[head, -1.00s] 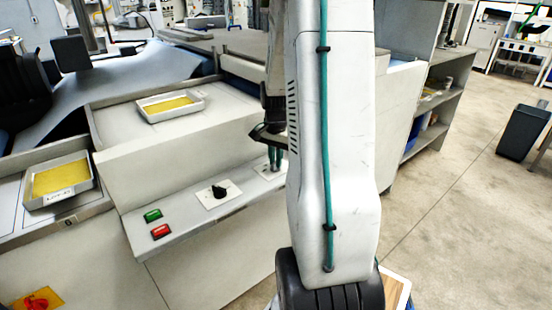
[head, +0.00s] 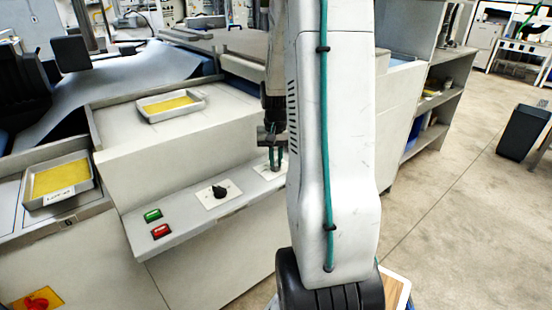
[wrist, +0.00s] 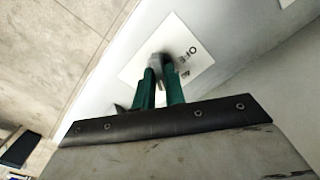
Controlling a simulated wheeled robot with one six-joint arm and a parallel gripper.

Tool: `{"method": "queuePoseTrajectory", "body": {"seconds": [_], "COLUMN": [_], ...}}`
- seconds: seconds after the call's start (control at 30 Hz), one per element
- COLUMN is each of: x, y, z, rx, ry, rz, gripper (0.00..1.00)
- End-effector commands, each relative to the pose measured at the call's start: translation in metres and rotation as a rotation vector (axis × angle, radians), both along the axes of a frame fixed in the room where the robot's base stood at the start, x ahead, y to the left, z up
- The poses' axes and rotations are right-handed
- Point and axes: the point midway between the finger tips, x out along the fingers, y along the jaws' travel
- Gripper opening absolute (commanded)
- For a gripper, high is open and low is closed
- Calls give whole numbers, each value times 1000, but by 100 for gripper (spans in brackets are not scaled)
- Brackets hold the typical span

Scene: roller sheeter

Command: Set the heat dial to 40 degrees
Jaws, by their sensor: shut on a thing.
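My gripper (head: 278,160) points down at the right end of the control ledge, partly hidden by my arm in the head view. Its green fingers (wrist: 163,88) are shut on a grey dial knob (wrist: 160,60) in the wrist view. The same plate (head: 262,172) shows partly in the head view. The knob's pointer cannot be made out.
A second plate with a black knob (head: 219,191) sits left on the ledge (head: 185,228). Further left are a green button (head: 152,215) and a red button (head: 160,231). Trays with yellow contents (head: 168,105) (head: 62,180) stand above and left.

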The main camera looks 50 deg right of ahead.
Motion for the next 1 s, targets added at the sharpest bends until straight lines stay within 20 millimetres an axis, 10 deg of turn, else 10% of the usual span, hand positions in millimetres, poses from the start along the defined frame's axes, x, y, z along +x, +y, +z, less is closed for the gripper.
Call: {"method": "queuePoseTrajectory", "body": {"seconds": [1.0], "x": [0], "y": [0], "z": [0], "rx": [0], "ry": [1], "rz": [869], "gripper": [0]}}
